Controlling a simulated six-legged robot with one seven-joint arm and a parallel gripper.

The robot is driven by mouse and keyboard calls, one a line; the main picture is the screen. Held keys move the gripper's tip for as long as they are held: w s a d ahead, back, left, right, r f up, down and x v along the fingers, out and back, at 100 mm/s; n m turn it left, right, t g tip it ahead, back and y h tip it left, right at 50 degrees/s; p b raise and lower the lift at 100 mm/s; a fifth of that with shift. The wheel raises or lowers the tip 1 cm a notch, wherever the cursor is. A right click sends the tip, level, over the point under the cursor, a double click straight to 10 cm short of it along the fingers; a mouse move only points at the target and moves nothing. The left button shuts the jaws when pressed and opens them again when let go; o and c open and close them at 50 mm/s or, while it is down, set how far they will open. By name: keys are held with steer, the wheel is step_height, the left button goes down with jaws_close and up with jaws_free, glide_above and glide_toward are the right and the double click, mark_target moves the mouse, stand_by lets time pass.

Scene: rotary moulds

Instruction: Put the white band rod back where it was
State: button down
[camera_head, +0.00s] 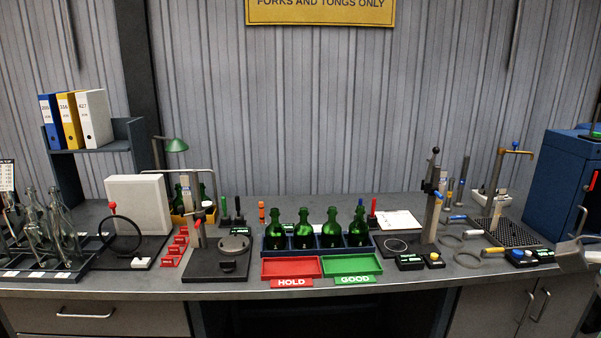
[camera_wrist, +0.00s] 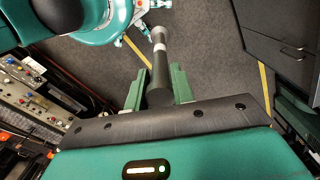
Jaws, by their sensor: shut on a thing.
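The white band rod (camera_wrist: 161,72) shows in the wrist view as a dark rod with a pale band near its far end and a grey rounded tip. My gripper (camera_wrist: 157,85) has its two green fingers on either side of the rod's dark part and is shut on it. The rod points away from the palm, over the floor. The gripper and this rod do not show in the head view. The place the rod came from cannot be told.
The grey bench (camera_head: 215,291) holds green bottles (camera_head: 304,230) in a blue rack, a red HOLD tray (camera_head: 291,267), a green GOOD tray (camera_head: 351,264) and clear bottles (camera_head: 62,235) at left. A post fixture (camera_head: 433,205) and blue cabinet (camera_head: 560,180) stand at right.

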steer(key=w+a+f+n, duration=0.2)
steer(key=w+f+n, duration=0.5)
steer(key=w, duration=0.7)
steer(key=w+a+f+n, duration=0.1)
steer(key=w+f+n, duration=0.3)
steer(key=w+f, duration=0.7)
steer(key=w+a+f+n, duration=0.5)
steer(key=w+a+f, duration=0.3)
steer(key=f, duration=0.3)
steer(key=w+a+f+n, duration=0.6)
steer(key=w+a+f, duration=0.2)
steer(key=f, duration=0.4)
steer(key=s+f, duration=0.4)
steer(key=f, duration=0.2)
steer(key=shift+s+a+f, duration=0.2)
steer(key=shift+s+a, duration=0.15)
steer(key=shift+d, duration=0.1)
